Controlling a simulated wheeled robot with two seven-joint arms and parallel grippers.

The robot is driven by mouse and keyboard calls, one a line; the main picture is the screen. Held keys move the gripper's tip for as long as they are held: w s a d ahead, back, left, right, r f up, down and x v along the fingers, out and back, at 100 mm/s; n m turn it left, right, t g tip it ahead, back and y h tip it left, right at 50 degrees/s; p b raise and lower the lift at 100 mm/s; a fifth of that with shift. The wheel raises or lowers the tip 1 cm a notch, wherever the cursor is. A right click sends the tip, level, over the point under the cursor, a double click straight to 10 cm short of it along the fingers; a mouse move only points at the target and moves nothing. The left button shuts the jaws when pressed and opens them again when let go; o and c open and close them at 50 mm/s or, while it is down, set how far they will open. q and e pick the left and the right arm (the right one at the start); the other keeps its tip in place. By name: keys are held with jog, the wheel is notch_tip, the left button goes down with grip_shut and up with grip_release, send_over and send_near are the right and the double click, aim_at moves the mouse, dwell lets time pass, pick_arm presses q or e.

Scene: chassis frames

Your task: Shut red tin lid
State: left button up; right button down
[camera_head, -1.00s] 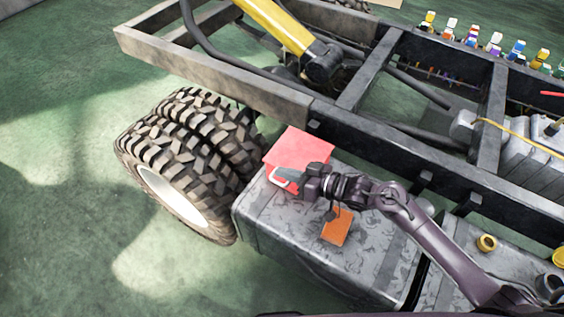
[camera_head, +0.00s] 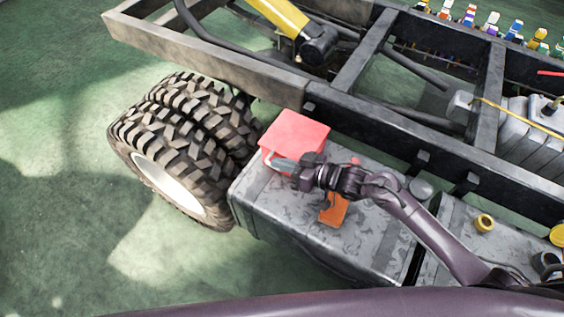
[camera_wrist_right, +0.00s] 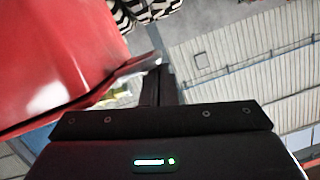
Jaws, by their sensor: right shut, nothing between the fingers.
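The red tin (camera_head: 295,132) sits on the grey metal tank top, beside the wheels. Its flat red lid faces up in the head view. In the right wrist view the red lid (camera_wrist_right: 60,60) fills the upper left, with a pale strip showing by its edge near the fingers. I cannot tell how wide any gap under the lid is. My right gripper (camera_head: 278,163) is shut and empty at the tin's front side, just below the lid edge. Its fingers also show in the right wrist view (camera_wrist_right: 158,82). The tin's lower front is partly hidden by the gripper. My left gripper is not in view.
An orange block (camera_head: 334,210) lies on the tank top (camera_head: 285,215) under my right arm. The dark chassis rail (camera_head: 390,145) runs behind the tin and big tyres (camera_head: 180,140) stand at left.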

jog(key=r+p, duration=0.4)
jog(key=r, duration=0.1)
jog(key=shift+w+d, duration=0.25)
jog(key=shift+w, duration=0.1)
jog(key=f+b+v, duration=0.1)
jog(key=v, duration=0.9)
jog(key=shift+s, duration=0.15)
